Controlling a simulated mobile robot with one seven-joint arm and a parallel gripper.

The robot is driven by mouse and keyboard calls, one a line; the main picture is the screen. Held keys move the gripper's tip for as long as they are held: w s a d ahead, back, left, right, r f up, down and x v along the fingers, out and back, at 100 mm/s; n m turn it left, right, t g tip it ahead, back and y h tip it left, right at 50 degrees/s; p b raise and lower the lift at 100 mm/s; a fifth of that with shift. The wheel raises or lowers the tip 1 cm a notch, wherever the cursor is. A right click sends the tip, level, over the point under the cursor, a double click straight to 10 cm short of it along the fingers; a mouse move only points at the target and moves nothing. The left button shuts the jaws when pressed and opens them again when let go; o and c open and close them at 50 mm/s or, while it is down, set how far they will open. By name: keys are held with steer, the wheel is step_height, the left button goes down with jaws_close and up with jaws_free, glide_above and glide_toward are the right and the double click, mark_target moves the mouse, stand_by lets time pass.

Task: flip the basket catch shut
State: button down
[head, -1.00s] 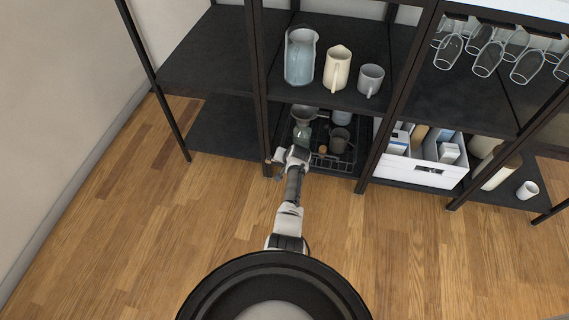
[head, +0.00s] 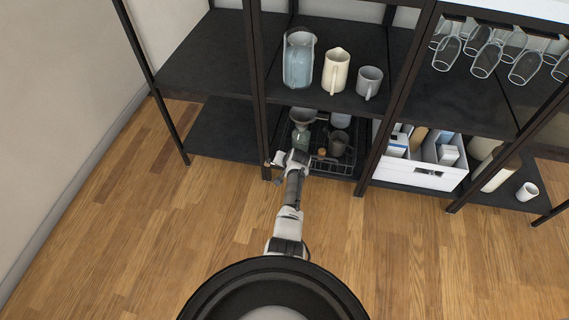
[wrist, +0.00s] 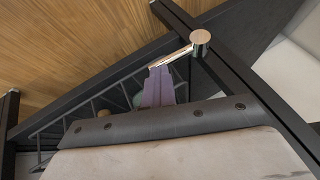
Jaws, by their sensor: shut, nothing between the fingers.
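The basket (head: 318,164) is a dark wire basket on the lower shelf of the middle bay, holding a bottle, a mug and other items. In the wrist view its wire rail (wrist: 75,122) runs along the shelf front. The catch (wrist: 200,38) has a round copper-coloured knob on the dark post and a thin bar reaching from it toward the basket side. My gripper (wrist: 160,72) is shut and empty, its purplish fingertips close to the bar's free end; I cannot tell whether they touch. In the head view my gripper (head: 279,159) is beside the post, at the basket's front left.
A glass pitcher (head: 298,60), a cream jug (head: 336,72) and a grey mug (head: 369,82) stand on the shelf above. A white box (head: 415,174) sits right of the basket. Dark posts flank the bay. The wood floor in front is clear.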

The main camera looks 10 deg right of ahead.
steer(key=s+d+r+p, duration=0.6)
steer(key=s+r+p, duration=0.1)
steer(key=p, duration=0.3)
steer(key=shift+s+r, duration=0.25)
steer(key=shift+s, duration=0.1)
steer(key=shift+d, duration=0.1)
